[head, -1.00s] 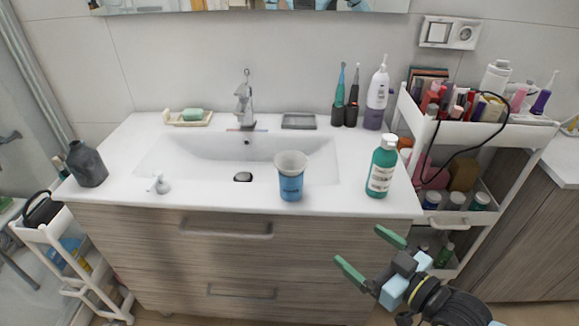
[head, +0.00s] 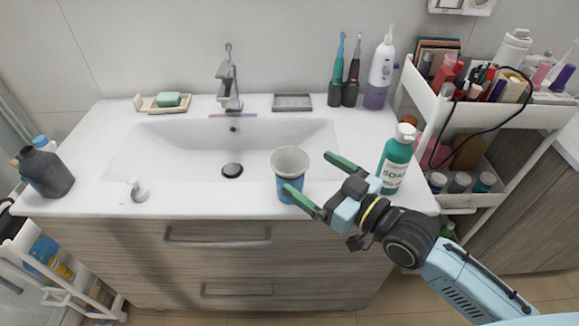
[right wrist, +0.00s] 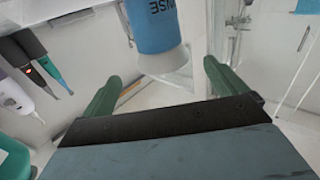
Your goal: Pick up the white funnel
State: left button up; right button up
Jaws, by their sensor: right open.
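A small white funnel-shaped piece (head: 138,191) lies on the left front of the counter, its narrow stem pointing left. A blue cup (head: 290,188) with a wide pale rim stands upright near the front middle; I cannot tell whether the rim is a separate piece. My right gripper (head: 307,173) is open and empty, its fingers pointing at the cup from the right. In the right wrist view the cup (right wrist: 165,25) appears upside down, just beyond and between the open fingers, and no grip shows. My left gripper is not in view.
A green soap bottle (head: 395,160) stands close behind my right gripper. The basin (head: 190,145) lies behind the cup. A dark grey bottle (head: 46,172) stands at the far left.

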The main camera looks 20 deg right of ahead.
aim_at(277, 152)
jog(key=shift+x, duration=0.85)
jog(key=x, duration=0.4)
jog(key=shift+w+a+r, duration=0.1)
jog(key=shift+a+r, duration=0.05)
jog(key=shift+a, duration=0.15)
jog(key=shift+w+a, duration=0.1)
jog(key=shift+w, duration=0.15)
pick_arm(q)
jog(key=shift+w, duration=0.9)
pick_arm(e)
jog(key=c, duration=1.1)
